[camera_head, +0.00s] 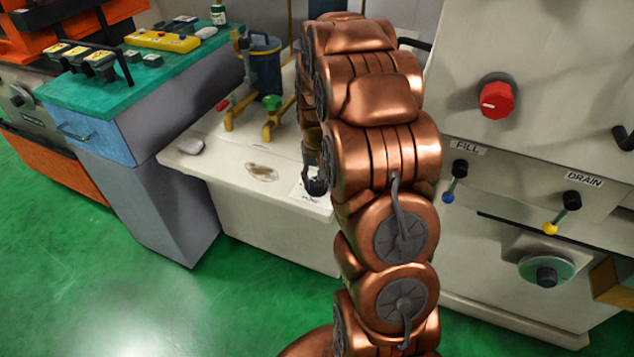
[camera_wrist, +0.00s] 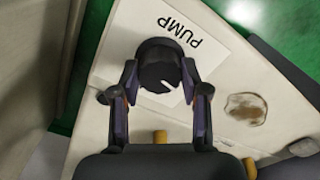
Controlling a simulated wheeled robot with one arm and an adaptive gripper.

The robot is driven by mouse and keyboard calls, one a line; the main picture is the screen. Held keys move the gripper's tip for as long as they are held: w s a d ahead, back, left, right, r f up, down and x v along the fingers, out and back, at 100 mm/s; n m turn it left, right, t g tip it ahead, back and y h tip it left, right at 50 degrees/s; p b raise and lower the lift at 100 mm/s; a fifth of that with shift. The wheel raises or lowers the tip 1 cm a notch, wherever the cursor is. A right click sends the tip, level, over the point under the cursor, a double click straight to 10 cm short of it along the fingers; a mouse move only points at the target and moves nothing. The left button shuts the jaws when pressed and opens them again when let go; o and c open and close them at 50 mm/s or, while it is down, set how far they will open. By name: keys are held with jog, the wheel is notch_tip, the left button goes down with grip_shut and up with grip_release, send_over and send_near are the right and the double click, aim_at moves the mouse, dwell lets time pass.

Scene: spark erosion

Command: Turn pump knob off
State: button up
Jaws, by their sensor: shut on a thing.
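The pump knob (camera_wrist: 158,62) is black and round, with a white pointer mark on its top. In the wrist view it sits beside the white label reading PUMP (camera_wrist: 193,40). My gripper (camera_wrist: 161,84) has one finger on each side of the knob and is shut on it. The pointer mark runs slantwise towards the lower right of the wrist view. In the head view my copper arm hides most of my gripper, and the PUMP label (camera_head: 303,197) shows only in part near it.
The knob's pale tank top (camera_head: 225,165) also carries a brown stain (camera_head: 262,172), yellow pipes and a green valve (camera_head: 271,102). A machine with a red knob (camera_head: 497,98) and FILL (camera_head: 447,196) and DRAIN (camera_head: 553,227) levers stands right. The green floor is clear front left.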

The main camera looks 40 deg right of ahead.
aim_at(317, 181)
jog(key=shift+n, duration=1.1)
jog(key=o, duration=1.1)
jog(key=shift+o, duration=0.2)
notch_tip(317, 181, up, 12)
